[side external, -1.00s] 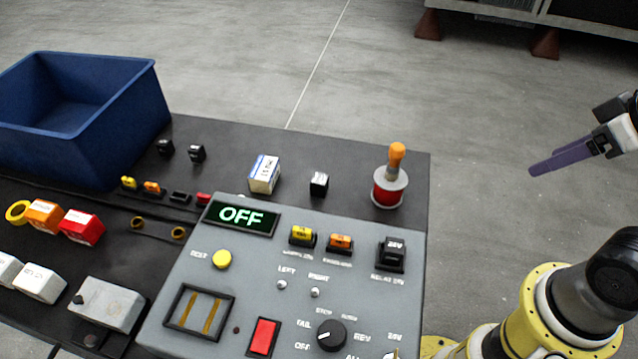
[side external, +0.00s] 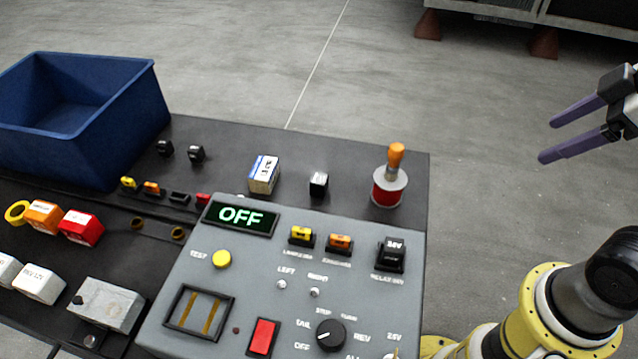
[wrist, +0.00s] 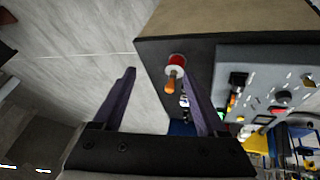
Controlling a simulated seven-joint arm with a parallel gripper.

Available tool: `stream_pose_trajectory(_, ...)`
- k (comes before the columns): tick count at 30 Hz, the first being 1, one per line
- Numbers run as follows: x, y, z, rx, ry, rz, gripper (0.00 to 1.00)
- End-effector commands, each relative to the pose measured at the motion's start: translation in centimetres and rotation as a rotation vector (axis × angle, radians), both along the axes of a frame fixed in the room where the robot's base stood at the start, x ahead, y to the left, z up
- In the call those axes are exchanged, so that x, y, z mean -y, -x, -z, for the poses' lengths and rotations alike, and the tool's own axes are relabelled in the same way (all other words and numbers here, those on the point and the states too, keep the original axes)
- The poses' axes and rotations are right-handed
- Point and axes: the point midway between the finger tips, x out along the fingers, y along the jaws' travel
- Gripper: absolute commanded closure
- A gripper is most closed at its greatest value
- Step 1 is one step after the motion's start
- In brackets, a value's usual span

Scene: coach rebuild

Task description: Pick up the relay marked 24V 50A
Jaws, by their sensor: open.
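Several small black blocks look like relays. One (side external: 319,184) stands on the dark bench top behind the panel. Two more, a left one (side external: 165,148) and a right one (side external: 196,153), sit near the blue bin. A larger black relay (side external: 391,254) is seated in the grey panel, with a white "24V"-like mark on top; a black block (wrist: 238,79) on the panel shows in the wrist view. I cannot read "24V 50A" on any of them. My gripper (side external: 547,141) is open and empty, in the air right of the bench; its fingers (wrist: 160,72) show apart in the wrist view.
An orange-handled tool in a red holder (side external: 389,188) stands at the bench's right corner, nearest my gripper. A white-blue box (side external: 264,174) stands behind the grey panel (side external: 250,285), whose display reads OFF. A blue bin (side external: 140,110) is at the left.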

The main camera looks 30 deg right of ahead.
Motion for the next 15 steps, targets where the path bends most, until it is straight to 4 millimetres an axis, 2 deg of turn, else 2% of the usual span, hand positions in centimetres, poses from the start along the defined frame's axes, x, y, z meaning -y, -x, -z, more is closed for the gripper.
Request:
stream_pose_trajectory(3, -0.5, -2.9, -2.9, -0.016, 0.118, -0.241, 0.25)
stream_pose_trajectory(7, -1.8, -7.5, -5.5, -0.052, 0.252, -0.552, 0.25)
stream_pose_trajectory(11, -3.9, -12.6, -6.7, -0.091, 0.36, -0.856, 0.25)
stream_pose_trajectory(15, -6.9, -17.9, -6.3, -0.131, 0.44, -1.141, 0.25)
